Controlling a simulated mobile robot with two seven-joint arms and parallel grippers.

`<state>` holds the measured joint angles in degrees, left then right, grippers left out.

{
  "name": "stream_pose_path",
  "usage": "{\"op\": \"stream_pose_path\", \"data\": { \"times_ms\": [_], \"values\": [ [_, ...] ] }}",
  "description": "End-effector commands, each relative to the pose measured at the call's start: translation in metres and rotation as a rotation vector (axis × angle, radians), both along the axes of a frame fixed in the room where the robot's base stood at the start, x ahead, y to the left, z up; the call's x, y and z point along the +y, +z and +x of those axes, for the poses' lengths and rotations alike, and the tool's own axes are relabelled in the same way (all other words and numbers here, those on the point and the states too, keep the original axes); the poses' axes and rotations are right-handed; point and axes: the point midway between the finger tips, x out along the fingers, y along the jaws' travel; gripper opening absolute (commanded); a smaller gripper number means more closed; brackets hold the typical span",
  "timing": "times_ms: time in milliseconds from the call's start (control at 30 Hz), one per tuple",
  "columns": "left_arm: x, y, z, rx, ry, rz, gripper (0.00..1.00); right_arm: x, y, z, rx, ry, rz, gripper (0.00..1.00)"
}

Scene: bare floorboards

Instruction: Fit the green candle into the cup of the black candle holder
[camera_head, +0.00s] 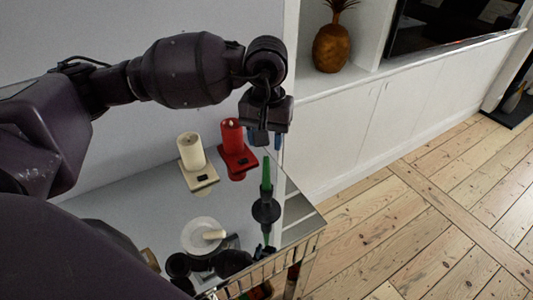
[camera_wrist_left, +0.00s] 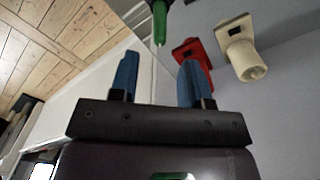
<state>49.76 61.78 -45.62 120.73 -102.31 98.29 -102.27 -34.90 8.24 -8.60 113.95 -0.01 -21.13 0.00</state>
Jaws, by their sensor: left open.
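The green candle (camera_head: 266,175) stands upright on the black candle holder (camera_head: 266,210), its lower end at the holder's cup. How deep it sits in the cup is hard to tell. In the left wrist view the candle (camera_wrist_left: 160,22) hangs into the picture from the top edge, its tip beyond the fingers. My left gripper (camera_head: 264,138) is open and empty just above the candle, apart from it. Its two blue fingers (camera_wrist_left: 158,68) show spread in the wrist view. My right gripper is not in view.
A white plate (camera_head: 189,237) holds a short cream piece. Dark objects (camera_head: 180,265) crowd the front. Open floor lies right.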

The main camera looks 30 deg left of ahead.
Motion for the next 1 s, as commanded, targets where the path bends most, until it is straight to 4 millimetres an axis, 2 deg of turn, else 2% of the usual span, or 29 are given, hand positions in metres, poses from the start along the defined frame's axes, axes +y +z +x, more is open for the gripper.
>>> {"op": "stream_pose_path", "data": {
  "times_ms": [100,300,1000],
  "values": [
    [0.000,0.019,0.001,-0.003,0.000,0.000,0.43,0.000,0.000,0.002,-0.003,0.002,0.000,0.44],
    [0.000,0.036,0.000,0.000,0.000,-0.001,0.43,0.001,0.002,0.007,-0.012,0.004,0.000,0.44],
    [0.000,0.039,0.000,0.001,0.000,-0.001,0.43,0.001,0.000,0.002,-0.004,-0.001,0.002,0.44]
  ]
}}
